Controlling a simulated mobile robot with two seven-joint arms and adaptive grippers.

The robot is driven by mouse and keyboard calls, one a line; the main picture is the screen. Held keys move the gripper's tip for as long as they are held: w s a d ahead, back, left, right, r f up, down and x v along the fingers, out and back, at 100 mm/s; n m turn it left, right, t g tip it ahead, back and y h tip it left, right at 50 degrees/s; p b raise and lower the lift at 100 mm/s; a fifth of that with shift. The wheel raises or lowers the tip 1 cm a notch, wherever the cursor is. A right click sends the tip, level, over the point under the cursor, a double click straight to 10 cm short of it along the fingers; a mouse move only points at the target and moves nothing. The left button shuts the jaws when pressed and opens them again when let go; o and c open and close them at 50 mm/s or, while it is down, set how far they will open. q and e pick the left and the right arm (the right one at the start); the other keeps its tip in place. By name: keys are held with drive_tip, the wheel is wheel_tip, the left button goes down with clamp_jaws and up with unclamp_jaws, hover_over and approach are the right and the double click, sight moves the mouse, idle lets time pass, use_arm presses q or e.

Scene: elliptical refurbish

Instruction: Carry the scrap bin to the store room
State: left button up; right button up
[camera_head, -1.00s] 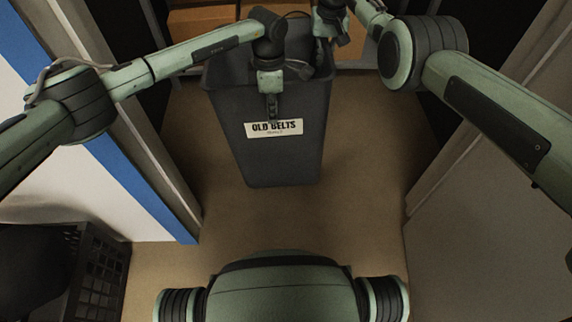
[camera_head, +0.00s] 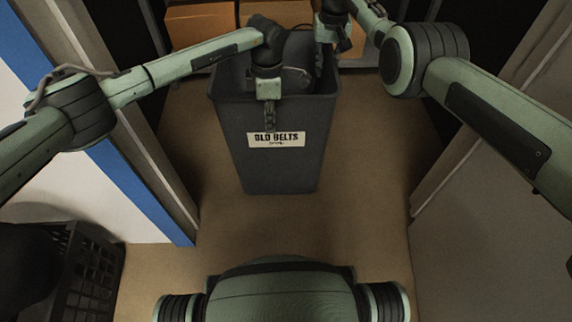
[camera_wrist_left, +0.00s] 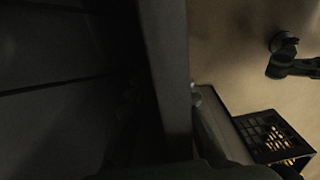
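The scrap bin (camera_head: 277,172) is a tall dark grey bin labelled "OLD BELTS", standing upright in front of me in the head view. My left gripper (camera_head: 269,118) is at its front rim, with a finger showing against the outer face above the label. It appears shut on the rim; its inner finger is hidden. In the left wrist view the bin's rim (camera_wrist_left: 172,75) runs down the middle, close to the camera. My right gripper (camera_head: 320,62) is at the bin's far right rim, partly hidden, and its grip cannot be made out.
Cardboard boxes (camera_head: 203,24) sit on a shelf behind the bin. A blue-edged white wall panel (camera_head: 150,205) stands at left and a grey panel (camera_head: 490,240) at right. A black crate (camera_head: 95,270) is at lower left. Brown floor (camera_head: 370,160) is clear beside the bin.

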use_arm(q)
drive_tip(key=shift+o, duration=0.4)
drive_tip(key=shift+w+d+r, duration=0.1)
use_arm(e)
drive_tip(key=shift+o, duration=0.4)
drive_tip(key=shift+a+r, duration=0.1)
drive_tip(key=shift+a, duration=0.25)
use_arm(q)
drive_tip(key=shift+d+r, duration=0.1)
use_arm(e)
drive_tip(key=shift+a, duration=0.1)
use_arm(q)
drive_tip(key=shift+r, duration=0.1)
